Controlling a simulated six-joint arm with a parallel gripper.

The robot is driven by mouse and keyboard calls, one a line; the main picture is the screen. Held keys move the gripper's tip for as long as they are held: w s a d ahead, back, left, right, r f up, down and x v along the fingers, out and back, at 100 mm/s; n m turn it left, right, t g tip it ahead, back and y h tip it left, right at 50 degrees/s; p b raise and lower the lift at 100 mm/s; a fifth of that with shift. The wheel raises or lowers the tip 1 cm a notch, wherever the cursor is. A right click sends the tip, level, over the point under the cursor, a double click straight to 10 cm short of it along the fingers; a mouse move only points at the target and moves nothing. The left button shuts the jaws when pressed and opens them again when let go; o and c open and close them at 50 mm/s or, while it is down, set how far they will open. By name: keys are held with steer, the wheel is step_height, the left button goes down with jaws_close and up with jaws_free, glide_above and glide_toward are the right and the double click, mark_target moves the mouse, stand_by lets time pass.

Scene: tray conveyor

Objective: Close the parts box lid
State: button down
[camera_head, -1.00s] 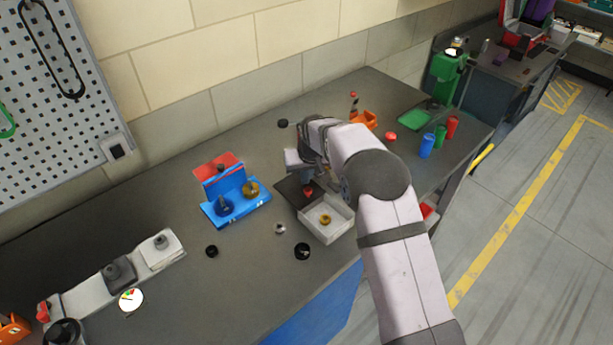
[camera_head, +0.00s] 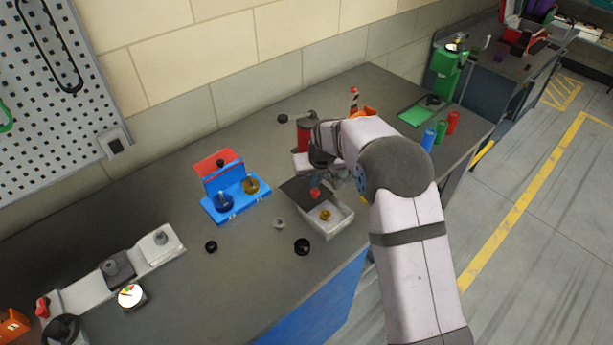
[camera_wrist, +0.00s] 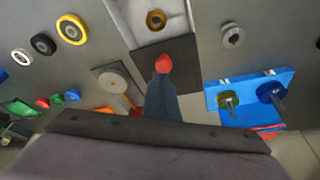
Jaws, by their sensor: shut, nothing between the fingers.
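The parts box (camera_head: 345,226) is a pale open tray on the bench with a brass ring-like part (camera_head: 326,214) inside. Its dark flat lid (camera_head: 293,187) stands open on the box's far-left side; its exact tilt is hard to judge. In the wrist view the box (camera_wrist: 123,14) is at the top and the lid (camera_wrist: 181,76) adjoins it below. My gripper (camera_head: 316,193) is shut and empty, its red fingertips over the lid near the box edge. In the wrist view the fingertips (camera_wrist: 164,64) overlap the lid; contact cannot be told.
A blue fixture (camera_head: 238,205) with a raised red cover stands left of the box. A small grey part (camera_head: 279,223) and a black ring (camera_head: 302,247) lie close to the box's left. Green, blue and red cylinders (camera_head: 441,135) stand at the right.

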steer(key=s+d+b, duration=0.2)
steer(key=s+d, duration=0.4)
steer(key=shift+s+d+f, duration=0.15)
steer(key=shift+s+d, duration=0.05)
steer(key=shift+s, duration=0.1)
steer(key=shift+w+a+r+p, duration=0.55)
steer(key=shift+w+a+p, duration=0.25)
steer(key=shift+w, duration=1.35)
steer(key=b+v, duration=0.3)
steer(key=v, duration=0.7)
steer(key=shift+d, duration=0.2)
steer(key=shift+s, duration=0.1)
